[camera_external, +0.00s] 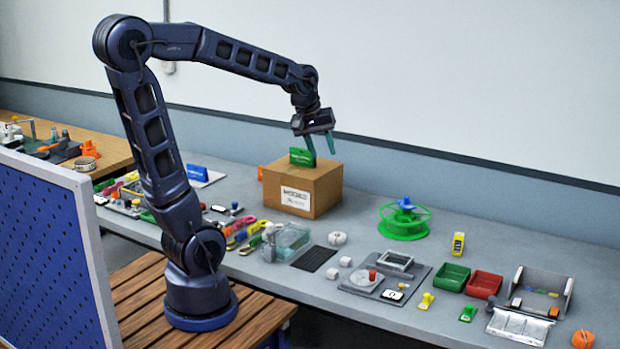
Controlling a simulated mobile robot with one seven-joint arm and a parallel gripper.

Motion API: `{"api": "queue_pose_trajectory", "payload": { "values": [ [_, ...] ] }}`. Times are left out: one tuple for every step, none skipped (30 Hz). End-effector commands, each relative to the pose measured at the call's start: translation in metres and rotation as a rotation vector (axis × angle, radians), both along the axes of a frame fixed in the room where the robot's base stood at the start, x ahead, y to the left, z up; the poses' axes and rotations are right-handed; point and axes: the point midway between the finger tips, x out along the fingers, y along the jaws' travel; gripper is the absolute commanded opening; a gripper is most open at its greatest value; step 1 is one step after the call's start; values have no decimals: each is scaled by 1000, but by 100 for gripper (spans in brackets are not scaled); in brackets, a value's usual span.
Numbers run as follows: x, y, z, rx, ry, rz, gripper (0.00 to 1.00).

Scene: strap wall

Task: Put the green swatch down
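A green swatch (301,157), a small upright card with faint pale print, stands on top of the cardboard box (325,190), near its back left part. My gripper (323,155) hangs from above over the box, pointing down. Its two teal fingers are spread apart with nothing visible between them. The left finger is right beside the swatch's right end in this view; I cannot tell if they touch.
A similar blue card (197,173) stands to the left. Colourful straps (243,233) and a clear bin (291,240) lie in front of the box. A green reel (404,219), green tray (453,277) and red tray (485,284) are to the right.

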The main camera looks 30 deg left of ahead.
Motion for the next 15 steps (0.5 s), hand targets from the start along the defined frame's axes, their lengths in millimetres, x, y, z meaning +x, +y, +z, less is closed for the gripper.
{"api": "queue_pose_trajectory", "payload": {
  "values": [
    [-10, 19, 5, 19, -24, -20, 38],
    [-16, 29, 6, 33, -35, -38, 38],
    [-24, 41, 8, 50, -51, -60, 38],
    [-30, 51, 9, 65, -62, -76, 38],
    [-36, 60, 10, 79, -72, -93, 38],
    [-45, 71, 11, 100, -86, -115, 38],
    [-52, 79, 11, 115, -94, -133, 38],
    [-59, 88, 12, 130, -105, -149, 38],
    [-68, 98, 12, 150, -116, -170, 38],
    [-75, 105, 11, 166, -124, -186, 38],
    [-81, 112, 11, 182, -130, -202, 38],
    [-90, 120, 10, 202, -139, -223, 38],
    [-96, 126, 10, 215, -145, -237, 38],
    [-102, 131, 9, 229, -150, -250, 38],
    [-109, 137, 8, 246, -155, -267, 38]
  ]
}}
